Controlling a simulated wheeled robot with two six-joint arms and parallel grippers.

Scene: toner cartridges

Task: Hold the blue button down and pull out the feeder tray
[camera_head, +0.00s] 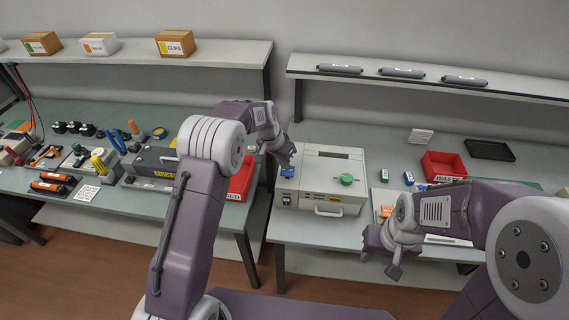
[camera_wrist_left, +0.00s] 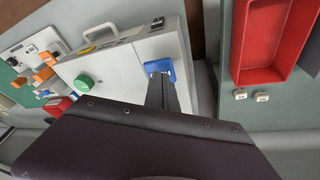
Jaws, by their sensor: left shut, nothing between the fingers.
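The beige machine (camera_head: 322,172) stands on the right bench with a green knob (camera_head: 346,179) on top. The blue button (camera_head: 287,172) is at its left top edge, and it also shows in the left wrist view (camera_wrist_left: 158,68). A pull handle (camera_head: 328,210) is on the machine's front, seen also in the left wrist view (camera_wrist_left: 99,33). My left gripper (camera_head: 291,164) is shut and empty, its fingertips at the blue button; contact or pressing cannot be told. My right gripper (camera_head: 380,265) is open and empty, in front of the machine to its right.
A red bin (camera_head: 443,166) and a black tray (camera_head: 489,150) sit right of the machine. Another red bin (camera_head: 241,180) stands on the left bench, across a gap. A shelf with grey cartridges (camera_head: 402,73) runs above the machine. The floor in front of the handle is clear.

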